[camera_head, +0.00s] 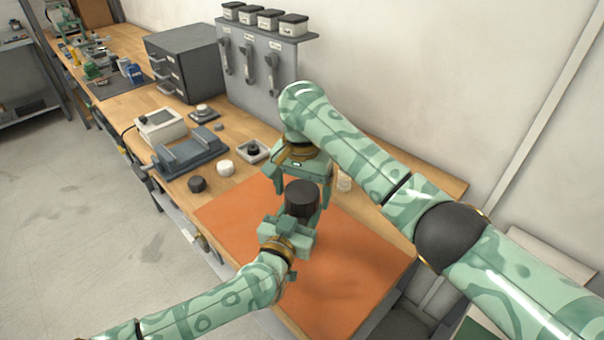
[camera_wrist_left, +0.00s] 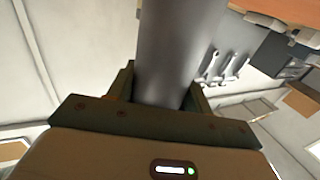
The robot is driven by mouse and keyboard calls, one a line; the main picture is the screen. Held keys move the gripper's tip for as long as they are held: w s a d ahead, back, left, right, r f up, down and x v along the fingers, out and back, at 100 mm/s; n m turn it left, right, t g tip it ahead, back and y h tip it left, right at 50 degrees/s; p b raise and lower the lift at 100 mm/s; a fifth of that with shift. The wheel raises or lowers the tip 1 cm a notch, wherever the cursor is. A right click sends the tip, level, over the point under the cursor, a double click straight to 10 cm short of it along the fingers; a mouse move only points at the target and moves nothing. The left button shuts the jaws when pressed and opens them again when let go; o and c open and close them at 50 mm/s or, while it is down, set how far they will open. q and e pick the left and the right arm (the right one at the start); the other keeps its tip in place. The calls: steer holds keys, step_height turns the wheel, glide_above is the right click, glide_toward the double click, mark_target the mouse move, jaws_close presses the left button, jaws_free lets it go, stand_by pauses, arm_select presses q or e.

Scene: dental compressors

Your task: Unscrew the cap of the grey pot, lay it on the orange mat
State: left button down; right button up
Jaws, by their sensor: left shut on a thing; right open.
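The grey pot shows as a plain grey cylinder (camera_wrist_left: 178,50) between the fingers of my left gripper (camera_wrist_left: 165,98) in the left wrist view. In the head view my left gripper (camera_head: 292,222) is shut on the pot over the orange mat (camera_head: 350,265). A dark, round, upright cap (camera_head: 302,192) shows at the top of the pot. My right gripper (camera_head: 303,188) comes down from behind, open, with its fingers on either side of the cap. Whether they touch it is unclear.
Left of the mat stand a black round piece (camera_head: 197,184), a white round piece (camera_head: 226,168) and a small tray with a black knob (camera_head: 252,151). A blue-grey cradle (camera_head: 190,152) and a dark drawer cabinet (camera_head: 183,60) stand behind. The mat's front area is clear.

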steer(key=shift+f, duration=0.75)
